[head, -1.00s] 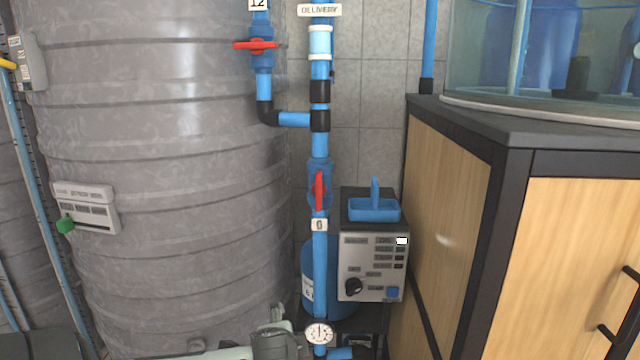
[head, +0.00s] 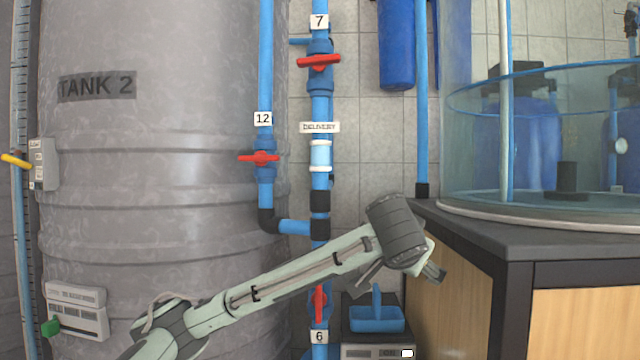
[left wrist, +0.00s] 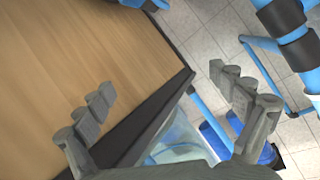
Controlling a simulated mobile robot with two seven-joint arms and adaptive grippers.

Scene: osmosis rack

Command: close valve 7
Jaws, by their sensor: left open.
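Valve 7 is on the blue vertical pipe at the top middle of the head view, below a white label "7" (head: 319,21). Its red handle (head: 318,61) lies roughly level, across the pipe. My left gripper (head: 436,272) is well below and to the right of it, beside the wooden cabinet, with its fingers small and partly hidden by the wrist. In the left wrist view my left gripper (left wrist: 163,82) has its two fingers spread wide with nothing between them. Valve 7 cannot be made out in that view. My right gripper is not in view.
Valve 12's red handle (head: 259,158) is level, left of the delivery pipe. Valve 6's red handle (head: 319,303) is upright, partly behind my forearm. A large grey tank (head: 160,200) fills the left. The cabinet's dark top (head: 480,238) carries a clear round tank (head: 470,150).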

